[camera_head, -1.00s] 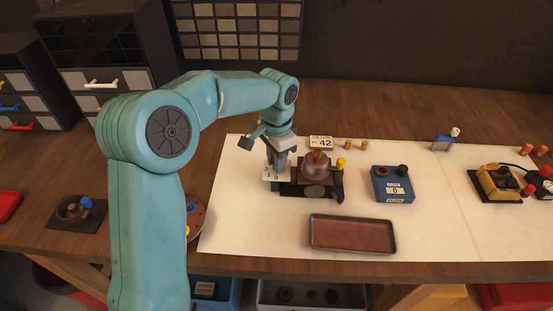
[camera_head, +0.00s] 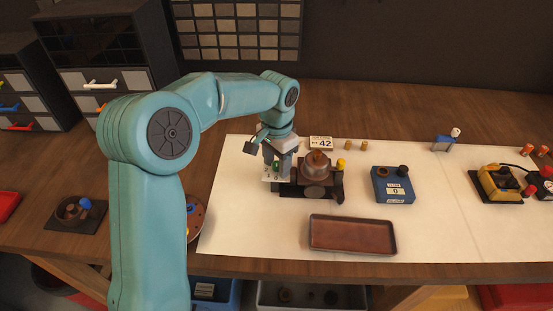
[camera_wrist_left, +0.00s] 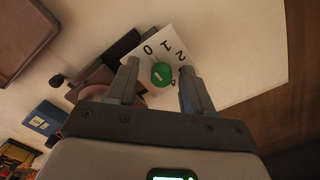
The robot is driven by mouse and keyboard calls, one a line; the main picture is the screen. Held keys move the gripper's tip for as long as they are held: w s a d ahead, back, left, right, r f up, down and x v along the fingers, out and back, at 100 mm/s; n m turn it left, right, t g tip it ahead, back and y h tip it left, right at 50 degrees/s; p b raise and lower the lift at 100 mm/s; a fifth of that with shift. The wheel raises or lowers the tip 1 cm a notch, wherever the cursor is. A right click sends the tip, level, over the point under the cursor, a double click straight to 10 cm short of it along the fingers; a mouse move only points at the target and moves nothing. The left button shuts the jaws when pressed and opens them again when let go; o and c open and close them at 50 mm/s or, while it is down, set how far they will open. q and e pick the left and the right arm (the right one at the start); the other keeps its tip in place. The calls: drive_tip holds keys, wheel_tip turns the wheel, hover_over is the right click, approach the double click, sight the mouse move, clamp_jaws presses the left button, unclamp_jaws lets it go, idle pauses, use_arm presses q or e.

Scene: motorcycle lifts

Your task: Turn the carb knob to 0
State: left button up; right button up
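The green carb knob (camera_wrist_left: 162,74) sits on a white dial plate (camera_wrist_left: 146,64) marked 0, 1 and 2 in the left wrist view. A short pale mark shows on the knob; which number it points to I cannot tell. In the head view the knob (camera_head: 276,167) shows small beside the copper-coloured carburettor (camera_head: 315,167) on its black stand. My left gripper (camera_head: 278,161) is over the dial. In the wrist view its fingers (camera_wrist_left: 160,82) are apart, one on each side of the knob, with a gap showing on both sides. My right gripper is not in view.
A card reading 42 (camera_head: 321,143) stands behind the carburettor. A blue box with a 0 display (camera_head: 393,185) is to the right. A brown tray (camera_head: 352,234) lies in front. Bare white mat (camera_head: 430,220) is free at the front right.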

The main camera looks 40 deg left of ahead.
sight(277, 163)
use_arm(q)
drive_tip(key=shift+r, duration=0.2)
wheel_tip(277, 163, up, 16)
drive_tip(key=p, duration=0.1)
idle(0.3)
drive_tip(key=shift+w, duration=0.15)
idle(0.5)
